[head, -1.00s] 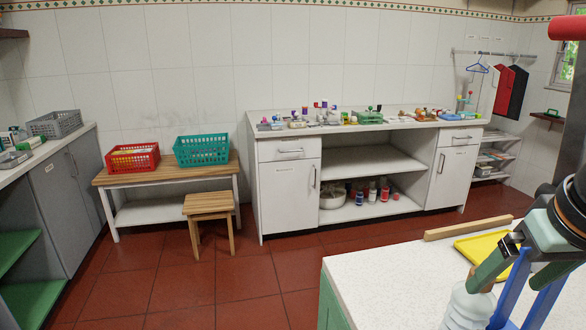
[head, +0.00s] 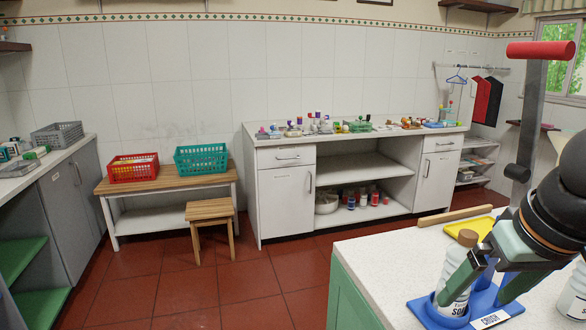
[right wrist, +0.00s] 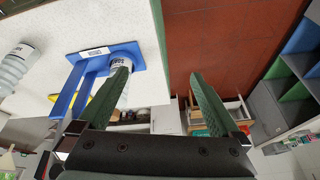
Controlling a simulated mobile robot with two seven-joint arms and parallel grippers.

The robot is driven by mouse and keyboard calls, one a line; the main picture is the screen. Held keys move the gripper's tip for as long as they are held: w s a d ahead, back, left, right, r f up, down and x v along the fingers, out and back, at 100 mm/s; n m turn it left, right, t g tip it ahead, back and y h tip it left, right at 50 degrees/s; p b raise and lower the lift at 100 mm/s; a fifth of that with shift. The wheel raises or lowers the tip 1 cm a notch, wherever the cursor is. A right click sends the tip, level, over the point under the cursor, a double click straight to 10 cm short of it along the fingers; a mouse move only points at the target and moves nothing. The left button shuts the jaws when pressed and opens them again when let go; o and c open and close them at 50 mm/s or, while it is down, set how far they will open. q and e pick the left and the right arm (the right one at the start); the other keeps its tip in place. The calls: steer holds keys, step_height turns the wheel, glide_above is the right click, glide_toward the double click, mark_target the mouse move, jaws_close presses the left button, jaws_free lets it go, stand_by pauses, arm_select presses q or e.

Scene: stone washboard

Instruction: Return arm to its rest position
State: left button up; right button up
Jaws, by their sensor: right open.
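My right gripper (head: 474,294) is open in the head view, its green fingers low over the worktop at the lower right. A white bottle (head: 456,303) with a brown cap stands in a blue holder (head: 424,312) beside the left finger, which partly hides it. In the right wrist view, the open fingers (right wrist: 158,82) have nothing between them but distant floor and furniture. The left finger overlaps the bottle (right wrist: 116,63) and blue holder (right wrist: 156,53) there. My left gripper is not in view.
The pale worktop (head: 372,262) also bears a yellow tray (head: 462,227) and a wooden bar (head: 453,215). Another white bottle (head: 573,298) stands at the right edge. A grey post (head: 532,110) with a red crossbar rises close by. Red floor (head: 240,285) lies clear to the left.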

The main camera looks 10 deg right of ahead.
steer(key=s+a+f+m+g+y+p, duration=0.1)
steer(key=a+m+g+y, duration=0.2)
steer(key=a+y, duration=0.55)
steer(key=s+a+f+m+g+y, duration=0.15)
steer(key=a+g+y, duration=0.25)
steer(key=a, duration=0.9)
steer(key=w+a+r+m+t+y+p, duration=0.1)
steer(key=w+a+r+m+y, duration=0.25)
steer(key=m+y, duration=0.6)
steer(key=w+d+f+m+t+h+p, duration=0.1)
steer(key=w+d+f+m+t+h, duration=0.25)
steer(key=m+t, duration=0.8)
steer(key=w+d+f+m+t+h, duration=0.15)
steer(key=w+f+m+t, duration=0.35)
steer(key=m, duration=1.2)
steer(key=w+d+f+m+t+h, duration=0.2)
steer(key=d+f+m+t+h, duration=0.1)
steer(key=f+m+h, duration=0.75)
steer(key=s+d+f+m+g+h, duration=0.1)
steer(key=s+f+m+g+h, duration=0.1)
steer(key=s+f+m+g, duration=0.2)
steer(key=s+d+f+m+g+h+p, duration=0.1)
steer(key=s+f+m+g, duration=0.3)
steer(key=s+f+m, duration=0.7)
step_height(320, 180, down, 9)
steer(key=shift+s+d+f+g+h, duration=0.15)
steer(key=shift+s+d+g+h, duration=0.2)
steer(key=shift+s+d+h, duration=0.35)
